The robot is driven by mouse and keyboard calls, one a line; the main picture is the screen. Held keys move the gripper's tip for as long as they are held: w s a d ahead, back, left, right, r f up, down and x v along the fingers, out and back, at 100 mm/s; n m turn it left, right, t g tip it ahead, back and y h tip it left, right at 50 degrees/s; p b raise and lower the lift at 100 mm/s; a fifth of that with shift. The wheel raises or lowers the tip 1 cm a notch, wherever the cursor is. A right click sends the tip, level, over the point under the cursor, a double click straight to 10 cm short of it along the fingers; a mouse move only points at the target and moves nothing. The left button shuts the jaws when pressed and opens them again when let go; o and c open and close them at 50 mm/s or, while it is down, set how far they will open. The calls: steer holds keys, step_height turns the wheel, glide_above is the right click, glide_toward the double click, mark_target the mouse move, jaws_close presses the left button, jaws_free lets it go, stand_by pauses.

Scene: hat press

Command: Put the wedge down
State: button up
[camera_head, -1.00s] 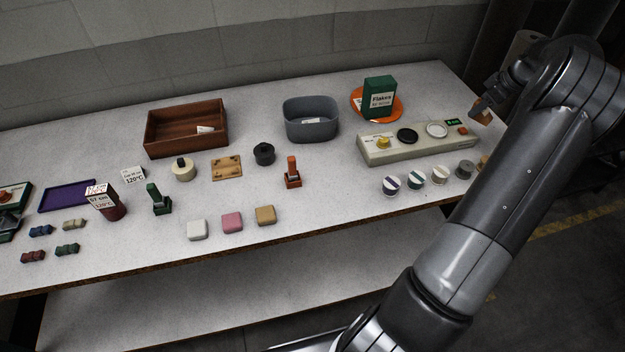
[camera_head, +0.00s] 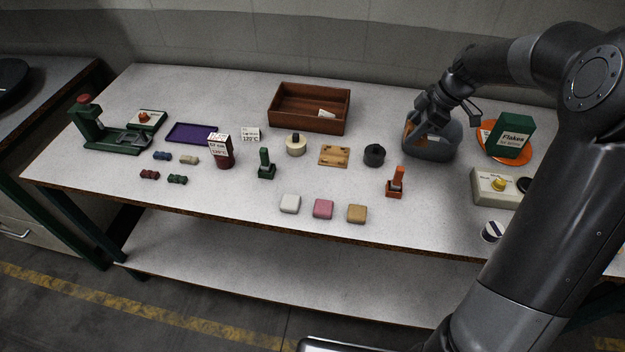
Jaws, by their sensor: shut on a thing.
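My gripper (camera_head: 414,134) is at the grey tub (camera_head: 440,151), in front of or above its left part. It is shut on the wedge (camera_head: 408,126), of which only a small orange-brown bit shows between the dark fingers. The rest of the wedge is hidden by the gripper. I cannot tell whether the wedge touches the tub.
A brown wooden box (camera_head: 310,123) stands left of the tub. An orange plate with a green Flakes box (camera_head: 511,141) is to the right. A black round pot (camera_head: 374,155) and an orange-handled stamp (camera_head: 396,183) stand in front.

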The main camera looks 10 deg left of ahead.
steer(key=s+a+n+g, duration=0.1)
steer(key=s+a+n, duration=0.1)
steer(key=s+a, duration=0.45)
steer(key=s+a+n+g, duration=0.1)
steer(key=s+a+n, duration=0.15)
steer(key=a, duration=0.65)
steer(key=shift+h, duration=0.3)
steer(key=a+f, duration=0.2)
steer(key=a, duration=0.1)
steer(key=a+f, duration=0.2)
steer(key=a, duration=0.2)
steer(key=a+f, duration=0.3)
steer(key=shift+a+f, duration=0.1)
steer(key=shift+a, duration=0.3)
steer(key=shift+a+f, duration=0.35)
steer(key=shift+a, duration=0.05)
steer(key=shift+f, duration=1.95)
steer(key=shift+f, duration=0.1)
steer(key=o, duration=1)
